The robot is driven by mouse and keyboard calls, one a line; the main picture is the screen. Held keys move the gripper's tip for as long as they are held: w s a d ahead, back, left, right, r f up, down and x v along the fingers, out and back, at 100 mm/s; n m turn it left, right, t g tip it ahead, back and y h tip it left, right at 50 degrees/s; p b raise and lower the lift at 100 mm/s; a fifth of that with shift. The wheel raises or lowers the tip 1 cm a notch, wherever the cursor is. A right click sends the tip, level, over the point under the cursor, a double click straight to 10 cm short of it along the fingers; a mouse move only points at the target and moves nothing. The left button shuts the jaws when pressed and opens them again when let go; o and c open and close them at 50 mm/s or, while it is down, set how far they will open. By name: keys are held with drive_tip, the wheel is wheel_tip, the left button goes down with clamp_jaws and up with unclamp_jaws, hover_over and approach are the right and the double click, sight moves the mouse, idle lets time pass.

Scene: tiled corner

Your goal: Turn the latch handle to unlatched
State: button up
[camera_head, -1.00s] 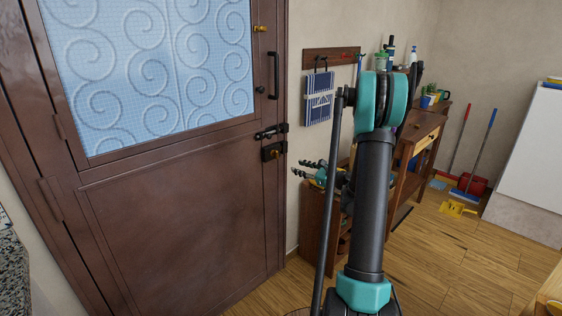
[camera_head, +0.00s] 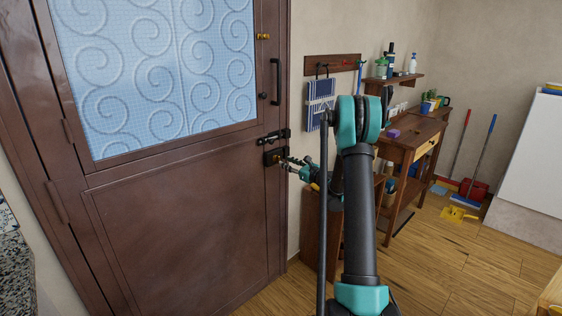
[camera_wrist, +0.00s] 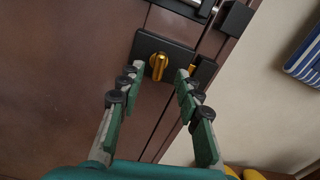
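The latch is a black box with a brass turn handle (camera_wrist: 158,65) at the door's right edge, and the handle also shows small in the head view (camera_head: 276,158). In the wrist view the handle lies roughly along the picture's vertical. My gripper (camera_wrist: 160,72) is open, with one finger on each side of the handle. Both fingers look apart from it, though the depth gap is hard to judge. In the head view my gripper (camera_head: 287,162) is at the latch, to its right. The brown door (camera_head: 180,225) looks closed.
A black slide bolt (camera_head: 272,136) sits just above the latch. A vertical black pull handle (camera_head: 275,82) is higher on the door. A striped blue cloth (camera_head: 320,103) hangs on the wall at right. A wooden side table (camera_head: 408,140) stands beyond my arm.

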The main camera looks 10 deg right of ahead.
sight(280, 159)
drive_tip(key=shift+x, duration=2.5)
clamp_jaws()
